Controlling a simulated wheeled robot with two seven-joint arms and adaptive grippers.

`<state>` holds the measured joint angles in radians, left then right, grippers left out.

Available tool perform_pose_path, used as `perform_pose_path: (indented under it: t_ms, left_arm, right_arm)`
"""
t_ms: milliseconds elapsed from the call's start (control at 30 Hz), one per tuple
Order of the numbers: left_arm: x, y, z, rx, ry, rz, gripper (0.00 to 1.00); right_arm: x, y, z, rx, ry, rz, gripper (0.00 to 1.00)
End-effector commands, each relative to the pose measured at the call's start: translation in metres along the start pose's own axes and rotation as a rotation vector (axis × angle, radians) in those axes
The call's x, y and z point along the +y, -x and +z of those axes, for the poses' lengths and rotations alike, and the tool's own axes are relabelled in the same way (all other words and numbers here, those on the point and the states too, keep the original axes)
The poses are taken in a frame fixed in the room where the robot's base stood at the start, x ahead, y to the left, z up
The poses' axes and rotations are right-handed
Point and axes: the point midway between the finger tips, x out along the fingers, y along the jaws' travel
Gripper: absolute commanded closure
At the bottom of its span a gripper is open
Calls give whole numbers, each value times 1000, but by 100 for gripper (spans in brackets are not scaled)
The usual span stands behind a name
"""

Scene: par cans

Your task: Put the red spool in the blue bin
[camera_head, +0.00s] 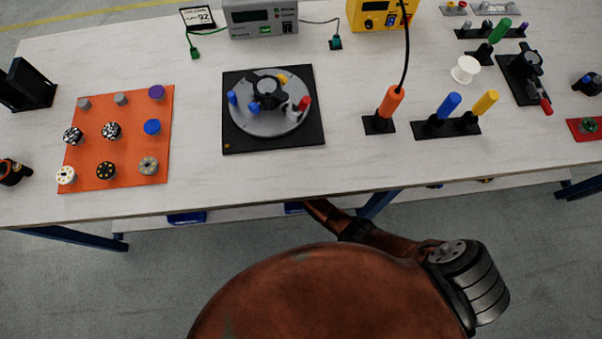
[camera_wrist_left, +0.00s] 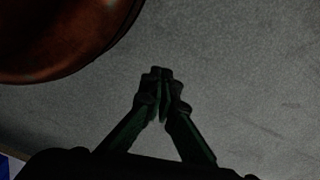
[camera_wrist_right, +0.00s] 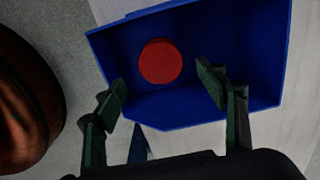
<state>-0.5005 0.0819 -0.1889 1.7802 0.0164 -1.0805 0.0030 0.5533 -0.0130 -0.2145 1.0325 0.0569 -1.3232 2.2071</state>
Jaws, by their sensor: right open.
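The red spool (camera_wrist_right: 160,61) lies inside the blue bin (camera_wrist_right: 245,60), on its floor, in the right wrist view. My right gripper (camera_wrist_right: 163,88) is open, its two fingers apart at the bin's near side, with the spool beyond and between the fingertips. I see no contact between the fingers and the spool. My left gripper (camera_wrist_left: 160,82) is shut, its fingertips together over the grey floor, with nothing visible in it. Neither gripper shows in the head view. Blue pieces (camera_head: 187,217) show below the table's front edge there, mostly hidden.
The table (camera_head: 350,170) holds an orange mat (camera_head: 135,178) with several spools and knobs, a black plate with a round turntable (camera_head: 255,118), and several colored-handled tools in stands. A white spool (camera_head: 465,69) lies at the right. A lower shelf (camera_head: 250,212) shows beneath the table.

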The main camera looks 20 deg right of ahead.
Motion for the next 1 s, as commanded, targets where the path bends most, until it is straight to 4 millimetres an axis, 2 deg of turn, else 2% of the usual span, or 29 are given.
perform_pose_path:
  t_ms: [33,200,400,600,1000]
  left_arm:
    - [-2,-6,3,0,0,-3,100]
    - [-9,-30,16,-1,0,-11,100]
    - [-14,-49,29,-2,-1,-17,100]
    - [-16,-56,35,-2,-2,-19,100]
    - [-15,-57,35,-2,-1,-19,100]
  right_arm:
    - [-1,10,1,-2,0,-2,35]
    - [-1,28,1,-2,0,-3,35]
    - [-1,41,0,-1,1,-2,35]
    - [0,45,0,0,0,0,35]
    - [0,45,0,0,0,0,35]
